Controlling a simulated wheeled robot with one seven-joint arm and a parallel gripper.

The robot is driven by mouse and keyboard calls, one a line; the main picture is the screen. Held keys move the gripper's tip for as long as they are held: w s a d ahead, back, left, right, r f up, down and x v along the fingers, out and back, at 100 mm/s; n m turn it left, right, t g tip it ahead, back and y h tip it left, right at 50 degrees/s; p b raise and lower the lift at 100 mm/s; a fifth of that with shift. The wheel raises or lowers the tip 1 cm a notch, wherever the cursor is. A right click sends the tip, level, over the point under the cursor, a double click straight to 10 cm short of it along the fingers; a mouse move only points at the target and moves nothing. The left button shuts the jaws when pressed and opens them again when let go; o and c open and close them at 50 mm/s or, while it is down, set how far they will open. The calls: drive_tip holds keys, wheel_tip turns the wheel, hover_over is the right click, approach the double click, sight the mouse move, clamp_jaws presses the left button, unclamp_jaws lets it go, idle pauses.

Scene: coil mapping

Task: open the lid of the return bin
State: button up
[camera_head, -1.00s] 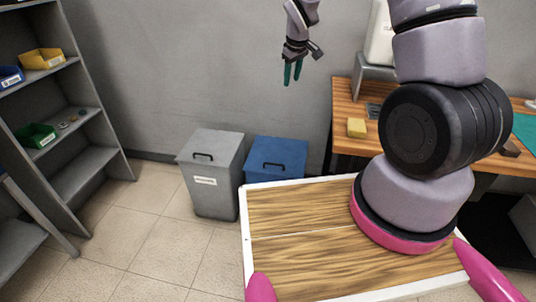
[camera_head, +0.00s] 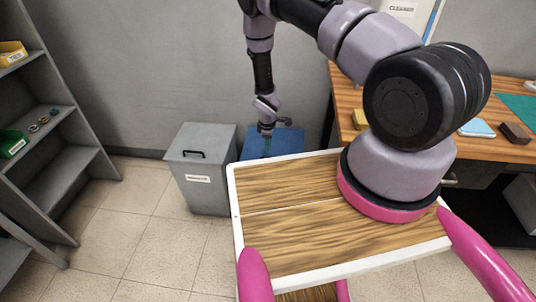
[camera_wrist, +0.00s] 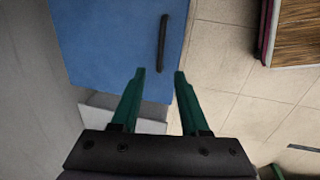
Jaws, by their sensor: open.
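Two lidded bins stand side by side by the wall. The grey bin (camera_head: 208,180) has a shut lid with a black handle (camera_head: 193,154) and a white label too small to read. The blue bin (camera_head: 290,142) is right of it, partly hidden by my arm and my wooden deck. My gripper (camera_head: 267,147) points down over the blue bin. In the wrist view its green fingers (camera_wrist: 160,73) are open and empty. The blue lid (camera_wrist: 105,45) is shut, and its black handle (camera_wrist: 163,43) appears just ahead of the gap between the fingertips.
A grey shelf unit (camera_head: 72,150) with small bins stands at the left. A wooden desk (camera_head: 480,147) stands at the right. My wooden deck is close in front of the blue bin. The tiled floor (camera_head: 140,225) left of the grey bin is clear.

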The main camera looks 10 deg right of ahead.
drive_tip(key=f, duration=0.2)
drive_tip(key=w+f, duration=0.1)
drive_tip(key=f, duration=0.5)
drive_tip(key=shift+w+d+f, duration=0.25)
drive_tip(key=shift+w, duration=0.05)
clamp_jaws()
idle(1.0)
